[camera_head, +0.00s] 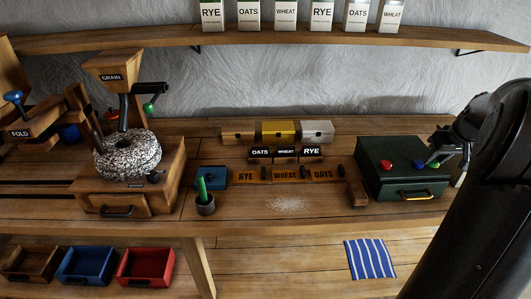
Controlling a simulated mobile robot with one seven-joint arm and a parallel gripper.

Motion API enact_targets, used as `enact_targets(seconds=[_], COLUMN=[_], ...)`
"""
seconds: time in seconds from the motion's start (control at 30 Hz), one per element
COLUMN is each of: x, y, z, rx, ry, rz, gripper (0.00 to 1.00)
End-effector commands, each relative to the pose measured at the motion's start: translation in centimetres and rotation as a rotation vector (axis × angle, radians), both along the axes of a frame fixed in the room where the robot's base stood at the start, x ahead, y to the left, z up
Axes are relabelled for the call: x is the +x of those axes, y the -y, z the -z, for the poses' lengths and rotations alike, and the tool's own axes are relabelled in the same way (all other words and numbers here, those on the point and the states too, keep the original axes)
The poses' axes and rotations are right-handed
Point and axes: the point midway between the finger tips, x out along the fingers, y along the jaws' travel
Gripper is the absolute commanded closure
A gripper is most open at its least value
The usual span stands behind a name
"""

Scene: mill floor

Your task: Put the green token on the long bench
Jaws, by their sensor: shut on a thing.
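My gripper (433,158) reaches in from the right, low over the right part of the green box (402,184). It is shut on a small green thing (435,165) at its fingertips, which looks like the green token; its shape is mostly hidden. I cannot tell whether the green thing touches the box top. The long bench (330,208) is the wooden worktop running across the view, with the green box standing on its right part.
A red knob (387,166) and a blue one (419,163) sit on the green box. A stone mill (128,154) stands left. The bench's front middle is mostly clear, with scattered flour.

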Motion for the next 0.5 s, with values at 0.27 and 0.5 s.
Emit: enact_targets(seconds=[0.27,0.5], x=[-0.3,-1.6], y=[-8.0,-15.4], z=[3.4,6.0], rx=[0.004,0.005], ry=[-0.001,0.001], rz=[-0.472,-0.93], gripper=[0.89,0.89])
